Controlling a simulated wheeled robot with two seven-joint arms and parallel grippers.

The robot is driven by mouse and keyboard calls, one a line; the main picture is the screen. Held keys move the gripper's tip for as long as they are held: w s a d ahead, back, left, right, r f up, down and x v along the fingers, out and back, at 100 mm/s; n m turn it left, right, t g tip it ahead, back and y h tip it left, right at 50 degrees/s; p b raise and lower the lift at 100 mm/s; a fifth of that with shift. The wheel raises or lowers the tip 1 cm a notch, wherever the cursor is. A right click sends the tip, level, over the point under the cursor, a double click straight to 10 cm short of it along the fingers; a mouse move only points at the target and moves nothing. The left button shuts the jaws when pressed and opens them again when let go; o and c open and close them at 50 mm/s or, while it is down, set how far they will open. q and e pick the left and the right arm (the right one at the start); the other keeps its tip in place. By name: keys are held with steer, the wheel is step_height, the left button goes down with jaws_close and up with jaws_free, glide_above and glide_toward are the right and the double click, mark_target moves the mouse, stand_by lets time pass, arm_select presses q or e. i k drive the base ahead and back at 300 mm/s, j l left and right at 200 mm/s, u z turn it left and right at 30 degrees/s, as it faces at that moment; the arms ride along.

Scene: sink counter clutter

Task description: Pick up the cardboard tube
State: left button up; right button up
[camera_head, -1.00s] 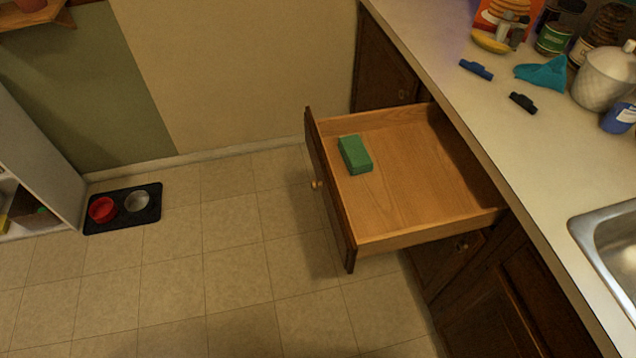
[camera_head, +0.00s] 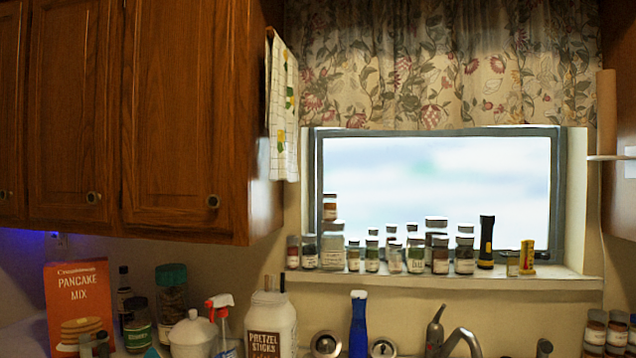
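A plain brown cardboard tube (camera_head: 606,112) stands upright near the right edge of the head view, to the right of the window. Its lower end meets a thin white shelf (camera_head: 606,157). Neither of my grippers shows in this view, so their places relative to the tube cannot be seen.
Small jars and a black flashlight (camera_head: 486,243) line the window sill (camera_head: 440,281). Below are a pancake mix box (camera_head: 80,300), a pretzel sticks jar (camera_head: 272,325), a spray bottle (camera_head: 222,325) and the faucet (camera_head: 460,342). Wooden cabinets (camera_head: 180,110) fill the upper left.

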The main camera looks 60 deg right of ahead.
mark_target(606, 98)
steer(key=z, duration=3.45)
